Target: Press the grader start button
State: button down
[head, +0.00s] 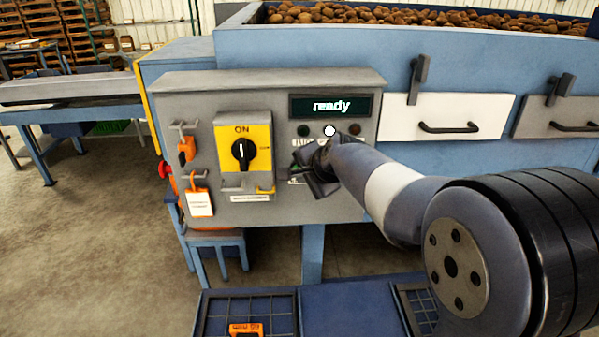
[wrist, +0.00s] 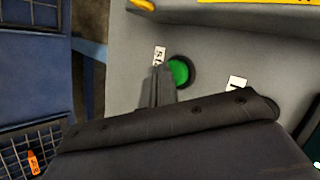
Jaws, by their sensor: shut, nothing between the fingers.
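The green round button (wrist: 180,71), taken to be the start button, shows on the grey panel in the wrist view, in a dark ring beside a small white label (wrist: 160,56). My gripper (wrist: 158,84) is shut and empty, its fingertips at the button's left edge in that view. I cannot tell whether they touch it. In the head view my gripper (head: 304,172) is at the control panel (head: 290,211) below the display, and it covers most of the button area. The display (head: 331,106) reads "ready", and a white lamp (head: 330,131) is lit under it.
A yellow rotary switch (head: 242,150), with its knob vertical under "ON", sits left of my gripper. An orange padlock (head: 187,150) and a tag (head: 200,203) hang further left. Blue trays (head: 249,314) lie below.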

jog(key=shift+w, duration=0.45)
dwell(0.3)
dwell(0.3)
jog(key=shift+s, duration=0.9)
jog(key=shift+s+b, duration=0.3)
jog(key=shift+s, duration=2.2)
jog(key=shift+s, duration=1.95)
jog(key=shift+w, duration=0.15)
